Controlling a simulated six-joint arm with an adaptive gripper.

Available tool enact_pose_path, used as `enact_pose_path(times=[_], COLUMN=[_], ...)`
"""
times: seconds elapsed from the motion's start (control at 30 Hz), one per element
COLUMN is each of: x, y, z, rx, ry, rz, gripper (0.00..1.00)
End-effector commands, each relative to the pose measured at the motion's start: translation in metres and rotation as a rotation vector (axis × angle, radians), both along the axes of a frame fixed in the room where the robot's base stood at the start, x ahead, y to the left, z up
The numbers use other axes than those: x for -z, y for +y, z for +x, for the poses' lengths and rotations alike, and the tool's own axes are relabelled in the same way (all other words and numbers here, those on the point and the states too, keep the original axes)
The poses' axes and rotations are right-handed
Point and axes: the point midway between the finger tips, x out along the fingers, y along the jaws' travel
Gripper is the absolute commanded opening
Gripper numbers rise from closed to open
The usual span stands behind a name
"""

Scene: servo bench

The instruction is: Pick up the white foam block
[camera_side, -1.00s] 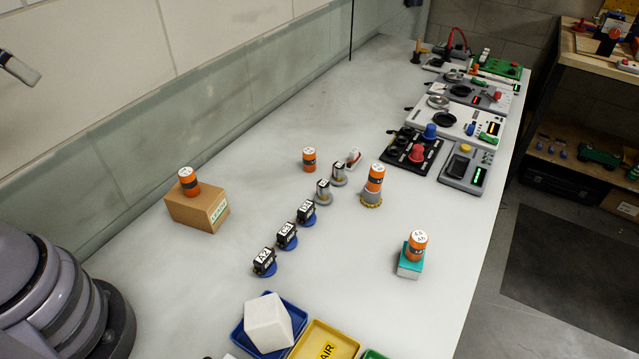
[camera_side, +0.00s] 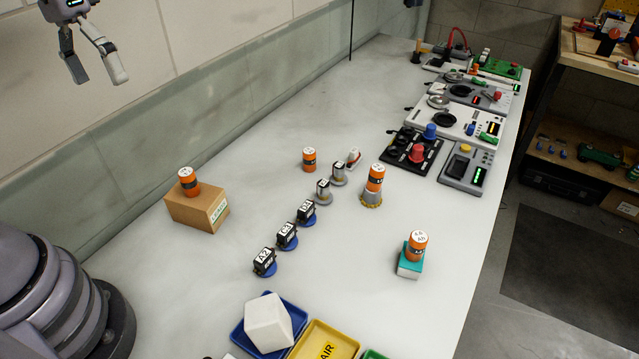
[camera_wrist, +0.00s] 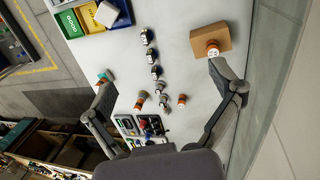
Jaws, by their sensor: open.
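The white foam block (camera_side: 268,322) rests tilted in the blue tray (camera_side: 242,341) at the near edge of the bench in the side view. It also shows in the wrist view (camera_wrist: 107,14), at the top left by the blue tray (camera_wrist: 124,17). My gripper (camera_side: 98,76) is open and empty, high at the upper left of the side view and well away from the block. In the wrist view my gripper's two fingers (camera_wrist: 160,74) are spread wide with nothing between them.
A yellow tray (camera_side: 312,336) adjoins the blue tray. Several small servos, such as one labelled A-2 (camera_side: 264,262), stand in a row mid-bench. Orange cylinders stand on a cardboard box (camera_side: 190,212), a teal-topped block (camera_side: 408,268) and elsewhere. Devices (camera_side: 462,168) line the far right.

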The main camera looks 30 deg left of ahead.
Motion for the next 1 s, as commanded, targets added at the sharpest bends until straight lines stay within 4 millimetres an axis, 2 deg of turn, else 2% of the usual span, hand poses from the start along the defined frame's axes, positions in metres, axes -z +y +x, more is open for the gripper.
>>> enact_pose_path(times=[0.1, 0.27, 0.5, 0.63, 0.8, 0.9, 1.0], x=[0.027, 0.07, 0.155, 0.209, 0.273, 0.297, 0.31], y=[-0.019, -0.045, -0.082, -0.101, -0.118, -0.124, -0.127], z=[0.028, 0.058, 0.086, 0.09, 0.081, 0.075, 0.071], rx=[-0.008, -0.03, -0.087, -0.132, -0.198, -0.227, -0.245], ry=[0.205, 0.465, 0.84, 1.032, 1.24, 1.313, 1.352], rz=[-0.077, -0.185, -0.351, -0.444, -0.552, -0.596, -0.62], gripper=[0.91, 0.91, 0.91, 0.91, 0.91, 0.91, 0.91])
